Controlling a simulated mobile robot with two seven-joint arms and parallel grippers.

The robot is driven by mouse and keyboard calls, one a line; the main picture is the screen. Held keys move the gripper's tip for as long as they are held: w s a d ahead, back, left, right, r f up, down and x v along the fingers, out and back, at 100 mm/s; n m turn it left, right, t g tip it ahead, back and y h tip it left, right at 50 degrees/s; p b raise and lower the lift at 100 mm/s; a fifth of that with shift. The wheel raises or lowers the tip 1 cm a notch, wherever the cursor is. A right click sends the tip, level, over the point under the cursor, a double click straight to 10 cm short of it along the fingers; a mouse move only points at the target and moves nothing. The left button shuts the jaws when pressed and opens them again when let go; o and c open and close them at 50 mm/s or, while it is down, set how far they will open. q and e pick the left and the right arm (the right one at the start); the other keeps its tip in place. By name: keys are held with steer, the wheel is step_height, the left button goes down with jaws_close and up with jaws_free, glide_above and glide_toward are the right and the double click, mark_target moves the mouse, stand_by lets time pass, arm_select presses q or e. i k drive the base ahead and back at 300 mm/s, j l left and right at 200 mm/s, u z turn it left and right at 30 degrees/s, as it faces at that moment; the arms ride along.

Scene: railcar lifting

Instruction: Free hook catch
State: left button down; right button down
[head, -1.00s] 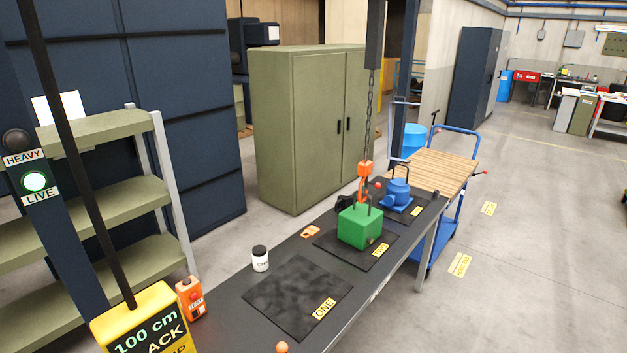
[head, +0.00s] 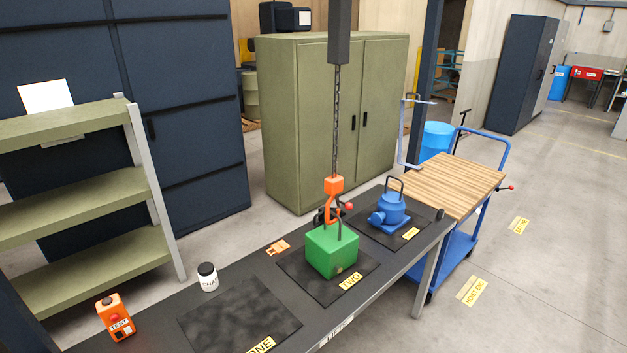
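An orange hook (head: 333,207) hangs on a dark chain (head: 337,120) from a grey hoist column at the top of the head view. A small red ball-ended part (head: 348,207) sticks out to the right of the hook, and a dark part shows at its left. The hook is down at the handle of a green block (head: 331,252). Whether it is engaged in the handle I cannot tell. The block stands on the black mat labelled TWO (head: 298,275). Neither of my grippers is in view.
A blue pump-like load (head: 391,209) stands on a mat behind the block. The mat marked ONE (head: 228,318) is bare. A white jar (head: 208,278), an orange tag (head: 278,248) and an orange TEST box (head: 115,318) are on the bench. A wood-topped blue trolley (head: 450,185) stands beyond.

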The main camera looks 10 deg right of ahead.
mark_target(349, 206)
steer(key=i+l, duration=0.25)
steer(key=i, duration=0.3)
steer(key=i+l+u, duration=0.15)
steer(key=i, duration=0.35)
steer(key=i+l, duration=0.45)
steer(key=i+j+u, duration=0.1)
steer(key=i, duration=0.4)
steer(key=j, duration=0.1)
